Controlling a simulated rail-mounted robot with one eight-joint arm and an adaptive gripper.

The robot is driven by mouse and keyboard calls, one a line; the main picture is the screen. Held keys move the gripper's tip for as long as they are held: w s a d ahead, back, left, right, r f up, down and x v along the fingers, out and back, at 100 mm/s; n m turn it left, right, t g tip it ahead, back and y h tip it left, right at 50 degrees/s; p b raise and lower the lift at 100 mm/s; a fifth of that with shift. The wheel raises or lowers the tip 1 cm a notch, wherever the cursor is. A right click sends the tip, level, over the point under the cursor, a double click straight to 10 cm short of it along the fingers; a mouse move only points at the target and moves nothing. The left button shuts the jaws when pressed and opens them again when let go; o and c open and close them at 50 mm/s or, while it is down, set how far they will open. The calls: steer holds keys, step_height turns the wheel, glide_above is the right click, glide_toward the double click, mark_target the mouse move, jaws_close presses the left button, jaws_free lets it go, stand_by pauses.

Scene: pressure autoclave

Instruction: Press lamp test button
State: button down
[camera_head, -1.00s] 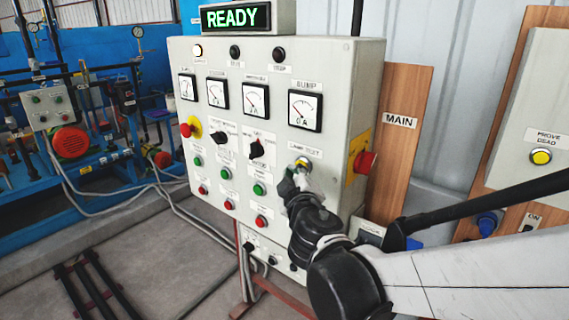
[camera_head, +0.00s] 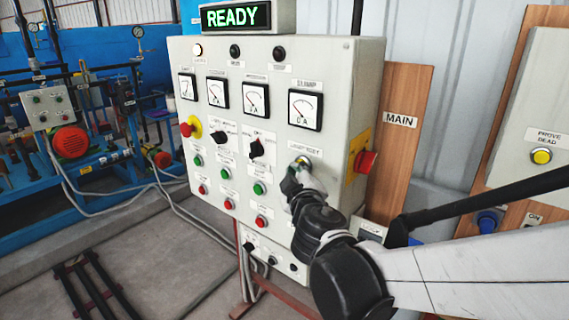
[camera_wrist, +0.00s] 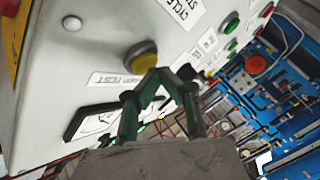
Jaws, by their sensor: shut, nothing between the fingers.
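The lamp test button is a round yellow button (camera_wrist: 141,56) in a dark ring on the grey control panel, with its label (camera_wrist: 118,80) beside it in the wrist view. I cannot tell whether the fingertips touch the button.
A black rotary switch (camera_head: 257,149), a green button (camera_head: 260,188) and a red button (camera_head: 262,222) are left of my gripper. A red emergency stop (camera_head: 365,161) sticks out on the panel's right side. Several gauges, including the pump gauge (camera_head: 305,110), are above. The display (camera_head: 236,18) reads READY.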

steer(key=shift+w+d, duration=0.3)
steer(key=shift+w, duration=0.05)
stand_by(0.7)
stand_by(0.4)
steer(key=shift+s+a, duration=0.55)
steer(key=shift+s, duration=0.1)
steer(key=shift+s+a, duration=0.1)
steer(key=shift+s+a, duration=1.55)
steer(key=shift+s, duration=0.25)
